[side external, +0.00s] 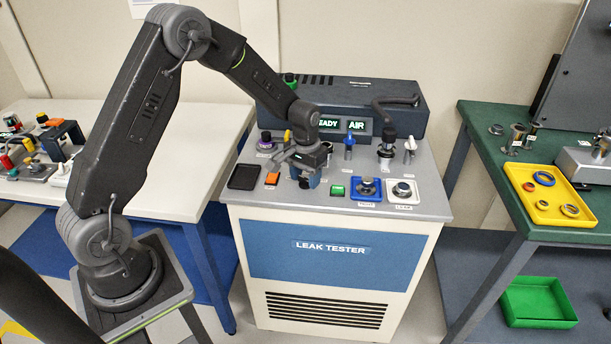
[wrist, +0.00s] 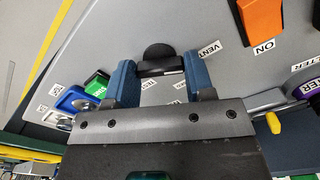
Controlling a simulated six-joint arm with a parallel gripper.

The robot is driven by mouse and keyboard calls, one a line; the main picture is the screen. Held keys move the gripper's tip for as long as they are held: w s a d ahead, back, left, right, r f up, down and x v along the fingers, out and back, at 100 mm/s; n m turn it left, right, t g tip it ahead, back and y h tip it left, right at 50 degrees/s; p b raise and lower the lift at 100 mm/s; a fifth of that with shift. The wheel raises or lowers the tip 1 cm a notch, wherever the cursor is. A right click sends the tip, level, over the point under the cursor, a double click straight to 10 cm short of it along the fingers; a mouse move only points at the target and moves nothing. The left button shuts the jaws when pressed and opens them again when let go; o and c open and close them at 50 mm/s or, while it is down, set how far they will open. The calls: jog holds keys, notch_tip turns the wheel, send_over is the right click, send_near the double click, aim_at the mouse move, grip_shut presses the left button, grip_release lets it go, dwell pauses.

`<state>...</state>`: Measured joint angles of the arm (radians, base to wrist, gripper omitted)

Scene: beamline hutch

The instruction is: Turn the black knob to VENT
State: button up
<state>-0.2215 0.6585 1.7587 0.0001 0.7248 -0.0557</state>
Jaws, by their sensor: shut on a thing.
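The black knob (wrist: 157,54) sits on the grey top of the leak tester, between the blue fingertips of my gripper (wrist: 160,72) in the wrist view. The gripper is shut on it. A white VENT label (wrist: 208,48) lies on the panel just right of the knob in that view. Another label shows between the fingers, partly hidden. In the side external view my gripper (side external: 311,177) is down at the panel of the leak tester (side external: 330,247), and the dark knob (side external: 304,183) is mostly covered by it. I cannot tell which way the knob points.
An orange rocker switch (wrist: 262,20) with an ON label is near the gripper. A dark housing (side external: 385,98) with lit displays stands behind.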

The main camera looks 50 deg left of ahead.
aim_at(305, 178)
jog(key=o, duration=0.9)
jog(key=shift+r, duration=0.1)
notch_tip(305, 178, up, 14)
jog(key=shift+f, duration=0.15)
jog(key=s+d+r+m+t, duration=0.1)
jog(key=s+d+r+t, duration=0.1)
jog(key=s+d+r, duration=0.35)
jog(key=s+d+r+t, duration=0.1)
jog(key=s, duration=0.5)
jog(key=s+d+r+m+t, duration=0.1)
jog(key=s+d, duration=0.1)
jog(key=s, duration=0.5)
jog(key=s+d+r+m+t, duration=0.1)
jog(key=s, duration=0.5)
jog(key=shift+s+d+r+t, duration=0.15)
jog(key=shift+d+r+t, duration=0.1)
jog(key=shift+d+t, duration=0.05)
